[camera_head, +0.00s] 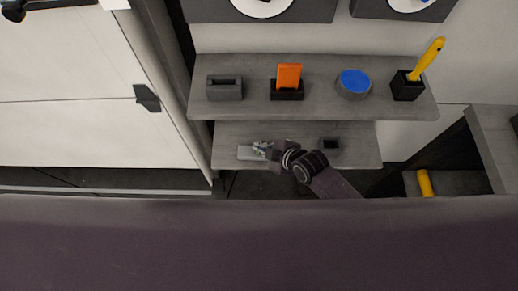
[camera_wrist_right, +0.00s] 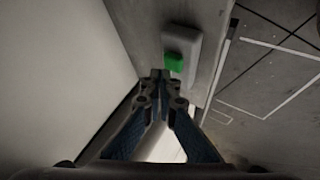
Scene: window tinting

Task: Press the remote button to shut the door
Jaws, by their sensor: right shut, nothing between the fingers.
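The remote is a light grey box (camera_head: 248,153) on the lower grey shelf in the head view. In the right wrist view, the remote (camera_wrist_right: 182,40) carries a green button (camera_wrist_right: 173,62). My right gripper (camera_head: 262,148) is over the remote's right part in the head view. In the right wrist view its shut, empty fingertips (camera_wrist_right: 160,74) are just beside the green button; I cannot tell whether they touch it. A large white panel (camera_head: 75,75), which may be the door, fills the left of the head view. My left gripper is not in view.
The upper shelf (camera_head: 240,109) holds a grey holder (camera_head: 225,87), an orange card in a black stand (camera_head: 289,77), a blue-topped round item (camera_head: 354,82) and a yellow tool in a black cup (camera_head: 407,86). A small black item (camera_head: 330,144) lies right of my gripper.

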